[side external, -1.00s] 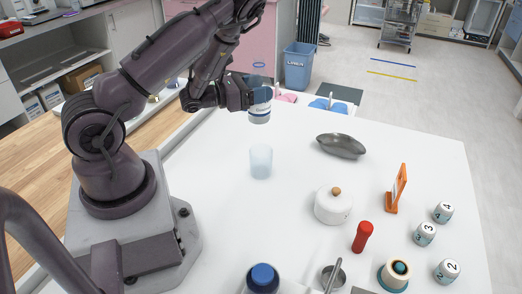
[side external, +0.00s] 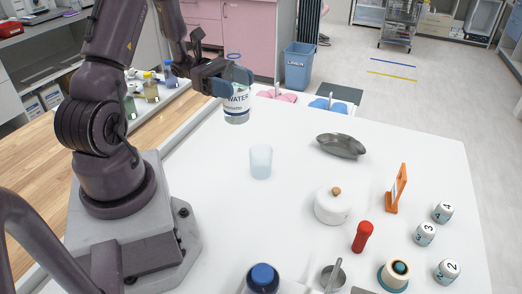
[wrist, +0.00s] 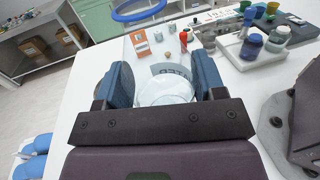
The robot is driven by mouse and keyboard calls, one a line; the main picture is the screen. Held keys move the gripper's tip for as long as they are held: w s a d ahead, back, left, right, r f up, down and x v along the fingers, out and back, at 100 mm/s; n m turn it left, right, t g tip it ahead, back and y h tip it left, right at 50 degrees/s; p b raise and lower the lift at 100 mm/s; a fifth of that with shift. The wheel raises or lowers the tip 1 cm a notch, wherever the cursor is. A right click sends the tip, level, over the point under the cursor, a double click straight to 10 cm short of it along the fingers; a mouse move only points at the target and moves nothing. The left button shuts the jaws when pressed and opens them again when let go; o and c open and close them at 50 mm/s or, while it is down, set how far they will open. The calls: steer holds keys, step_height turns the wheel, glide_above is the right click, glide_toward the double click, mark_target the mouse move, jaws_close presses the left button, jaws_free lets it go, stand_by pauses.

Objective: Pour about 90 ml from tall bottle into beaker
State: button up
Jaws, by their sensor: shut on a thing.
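The tall bottle (side external: 236,106) is clear with a white and blue label reading WATER and a blue rim at its mouth. My gripper (side external: 235,85) is shut around its upper body and holds it roughly upright, apparently above the table's far left part. In the wrist view the clear bottle (wrist: 165,92) is between my two blue fingers (wrist: 160,85), its blue rim at the top edge. The beaker (side external: 261,161), a pale translucent blue cup, stands upright on the white table, nearer the side camera and slightly right of the bottle. The bottle is apart from it. Liquid levels are unclear.
A grey dish (side external: 341,146), white lidded pot (side external: 333,206), orange stand (side external: 397,190) and red cylinder (side external: 362,237) stand right of the beaker. A blue-capped bottle (side external: 263,277) is at the front. The table (side external: 215,190) around the beaker is clear.

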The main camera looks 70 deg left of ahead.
steer(key=s+r+m+g+h, duration=0.2)
steer(key=s+m+g, duration=0.1)
steer(key=s+g, duration=0.1)
step_height(320, 180, down, 17)
steer(key=shift+a+r, duration=0.15)
steer(key=shift+a, duration=0.3)
steer(key=shift+d+n+y, duration=0.1)
steer(key=shift+n+y, duration=0.2)
steer(key=shift+n, duration=0.1)
steer(key=n+g+y, duration=0.1)
steer(key=n+y, duration=0.1)
steer(key=f+n+g+y, duration=0.1)
steer(key=g, duration=0.1)
steer(key=w+n+g+y, duration=0.1)
steer(key=n+y, duration=0.1)
steer(key=shift+d+f+n+g+y, duration=0.2)
steer(key=shift+f+n+g+y, duration=0.1)
steer(key=shift+f+g, duration=0.1)
steer(key=shift+s+a+f+n+g+y, duration=0.1)
steer(key=shift+s+f+n+g+y, duration=0.15)
steer(key=shift+f+n+g+y, duration=0.25)
steer(key=shift+s+r+g+y+p, duration=0.1)
steer(key=shift+r+g+y+p, duration=0.2)
steer(key=shift+r+g, duration=0.4)
steer(key=shift+w+r+n+g, duration=0.25)
steer(key=shift+r+n+g, duration=0.1)
steer(key=shift+n, duration=0.15)
